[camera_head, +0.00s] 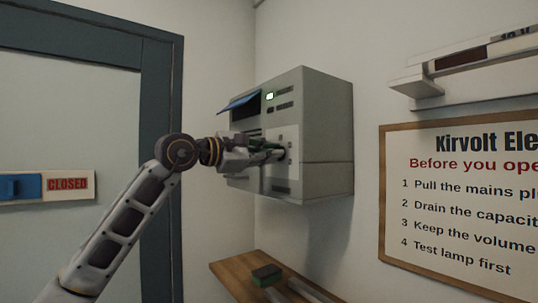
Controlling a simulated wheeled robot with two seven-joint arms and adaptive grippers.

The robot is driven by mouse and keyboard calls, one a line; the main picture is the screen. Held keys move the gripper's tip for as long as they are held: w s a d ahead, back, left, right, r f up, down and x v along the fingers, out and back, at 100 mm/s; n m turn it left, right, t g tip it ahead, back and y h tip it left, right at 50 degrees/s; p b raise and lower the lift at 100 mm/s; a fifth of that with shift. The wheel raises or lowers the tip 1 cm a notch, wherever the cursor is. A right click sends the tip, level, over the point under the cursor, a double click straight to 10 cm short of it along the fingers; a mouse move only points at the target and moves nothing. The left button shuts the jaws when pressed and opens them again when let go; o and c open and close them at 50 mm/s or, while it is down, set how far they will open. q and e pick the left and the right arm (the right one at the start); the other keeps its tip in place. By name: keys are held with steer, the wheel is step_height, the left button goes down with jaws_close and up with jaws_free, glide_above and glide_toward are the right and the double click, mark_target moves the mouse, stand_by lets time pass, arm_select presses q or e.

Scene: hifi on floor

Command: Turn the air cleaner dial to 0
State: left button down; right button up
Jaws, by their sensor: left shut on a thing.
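The air cleaner (328,122) is a grey box mounted on the wall in the middle of the view, with a small green light and dark slots on its front. My left gripper (278,152) is at the lower part of its front panel. It is shut on the dial (282,154), which is mostly hidden by the fingers. The dial's setting cannot be read from here. My right gripper is not in view.
A wooden shelf (238,272) below the air cleaner holds a dark green block (266,274) and light bars. A framed notice (460,205) hangs at right below a wall unit (470,70). A door with a CLOSED sign (68,184) is at left.

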arm_select(q)
steer(key=n+b, duration=0.3)
steer(key=n, duration=0.8)
steer(key=shift+w+a, duration=0.1)
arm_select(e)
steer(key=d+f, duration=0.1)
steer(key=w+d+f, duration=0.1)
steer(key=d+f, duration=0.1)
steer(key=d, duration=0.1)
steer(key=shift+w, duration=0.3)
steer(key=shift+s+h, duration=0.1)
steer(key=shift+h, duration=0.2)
arm_select(q)
steer(key=c, duration=1.5)
jaws_free()
steer(key=shift+v, duration=6)
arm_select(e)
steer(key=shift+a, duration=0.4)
